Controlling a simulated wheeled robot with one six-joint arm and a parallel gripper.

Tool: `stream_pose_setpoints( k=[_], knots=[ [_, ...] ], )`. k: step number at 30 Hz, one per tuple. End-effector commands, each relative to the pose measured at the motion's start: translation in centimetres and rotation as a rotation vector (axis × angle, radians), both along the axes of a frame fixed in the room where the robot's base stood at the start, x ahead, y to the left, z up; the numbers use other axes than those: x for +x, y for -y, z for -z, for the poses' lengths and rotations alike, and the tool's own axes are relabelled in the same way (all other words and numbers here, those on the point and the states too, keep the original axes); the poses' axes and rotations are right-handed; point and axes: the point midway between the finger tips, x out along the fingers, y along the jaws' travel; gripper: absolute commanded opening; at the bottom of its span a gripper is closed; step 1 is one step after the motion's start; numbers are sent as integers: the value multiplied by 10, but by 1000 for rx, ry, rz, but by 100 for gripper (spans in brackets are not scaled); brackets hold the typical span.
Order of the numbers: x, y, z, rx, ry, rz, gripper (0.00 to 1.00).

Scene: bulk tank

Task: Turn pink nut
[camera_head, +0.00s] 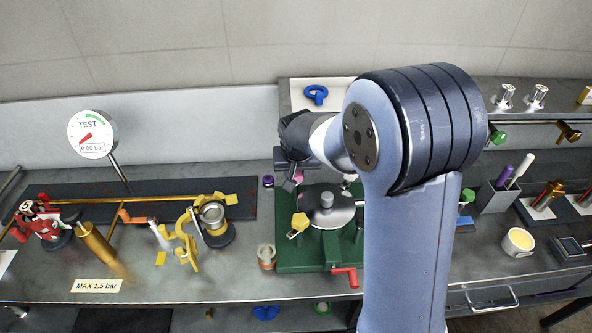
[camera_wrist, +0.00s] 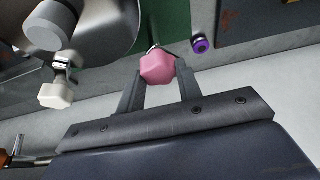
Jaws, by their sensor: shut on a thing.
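The pink nut (camera_wrist: 157,69) sits between my gripper's two fingers in the wrist view, at the edge of the round metal lid on the green base. A small part of the pink nut also shows in the head view (camera_head: 299,177), just below my wrist. My gripper (camera_wrist: 158,80) is shut on the pink nut, with one finger on each side. In the head view my arm hides much of the gripper and the right part of the lid (camera_head: 328,212).
A yellow nut (camera_head: 299,223) is at the lid's front left. A red crank handle (camera_head: 345,276) sticks out in front of the green base (camera_head: 298,262). A purple ring (camera_head: 268,181) lies left of it. A gauge (camera_head: 92,134) and brass pipework stand further left.

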Motion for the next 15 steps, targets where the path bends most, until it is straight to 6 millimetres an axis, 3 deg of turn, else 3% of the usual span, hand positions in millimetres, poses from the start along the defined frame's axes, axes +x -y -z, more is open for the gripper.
stream_pose_setpoints(
  k=[14, 15],
  knots=[
    [0, 0, 0, 0, 2, -55, 11],
    [0, 0, 0, -1, 2, -55, 34]
  ],
)
